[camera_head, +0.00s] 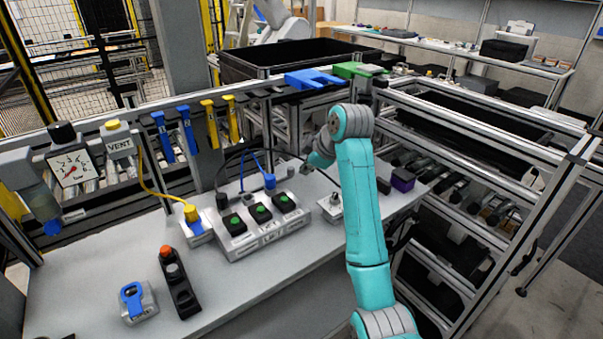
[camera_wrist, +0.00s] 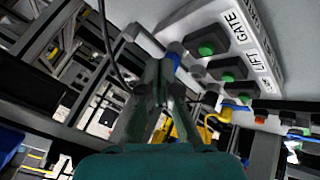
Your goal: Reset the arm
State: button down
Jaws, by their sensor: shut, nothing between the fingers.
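My arm, teal with grey joints, rises from the lower right of the head view and bends at its grey joint near the back of the grey bench (camera_head: 90,285). Its wrist end points left, above the bench's back part, and the fingers are too small to make out there. In the wrist view my gripper (camera_wrist: 158,68) shows dark fingers with their tips together and nothing held. The grey button panel (camera_head: 270,235) with several green buttons lies left of the wrist; in the wrist view the panel (camera_wrist: 272,75) shows the words GATE and LIFT beyond the fingertips.
A yellow-topped connector (camera_head: 191,213), a black unit with an orange button (camera_head: 177,285) and a blue-handled block (camera_head: 134,300) sit on the bench. Metal racks (camera_head: 480,130) stand right. The bench's front middle is clear.

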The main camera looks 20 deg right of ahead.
jog(key=shift+s+d+r, duration=0.1)
jog(key=shift+s+r, duration=0.15)
jog(key=shift+r, duration=0.05)
